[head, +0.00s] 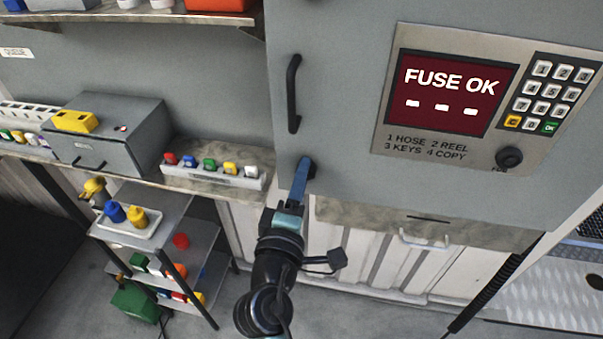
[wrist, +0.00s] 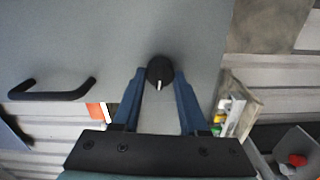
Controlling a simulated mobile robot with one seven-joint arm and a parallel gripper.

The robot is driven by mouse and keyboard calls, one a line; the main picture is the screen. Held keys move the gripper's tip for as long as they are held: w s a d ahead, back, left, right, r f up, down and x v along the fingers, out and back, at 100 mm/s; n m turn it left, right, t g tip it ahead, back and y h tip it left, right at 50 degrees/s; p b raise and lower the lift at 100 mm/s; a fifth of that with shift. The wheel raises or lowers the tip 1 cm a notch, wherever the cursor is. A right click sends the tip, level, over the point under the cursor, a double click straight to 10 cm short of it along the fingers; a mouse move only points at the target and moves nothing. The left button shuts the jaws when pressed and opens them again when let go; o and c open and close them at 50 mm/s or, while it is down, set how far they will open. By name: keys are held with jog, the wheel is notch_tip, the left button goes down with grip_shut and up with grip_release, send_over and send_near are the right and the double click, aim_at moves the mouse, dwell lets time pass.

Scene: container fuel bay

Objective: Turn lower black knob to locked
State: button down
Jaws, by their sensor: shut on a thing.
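The lower black knob (head: 312,168) sits on the grey cabinet door, below the black bar handle, and is partly hidden by my gripper in the head view. In the wrist view the black knob (wrist: 159,70) is round, with a white pointer mark aimed down toward my gripper's palm. My gripper (head: 305,166) reaches up to the door from below. In the wrist view my gripper (wrist: 161,75) has its blue fingers on either side of the knob, shut on it. I see no lock label beside the knob.
The black bar handle (head: 293,94) stands out from the door above the knob. A keypad panel (head: 447,140) reading "FUSE OK" has another black knob (head: 509,158) at its lower right. A shelf with a fuse strip (head: 213,176) lies left of my gripper.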

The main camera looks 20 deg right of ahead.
jog(key=shift+n, duration=0.6)
jog(key=shift+c, duration=2.2)
grip_release()
jog(key=b+v, duration=0.4)
jog(key=v, duration=0.9)
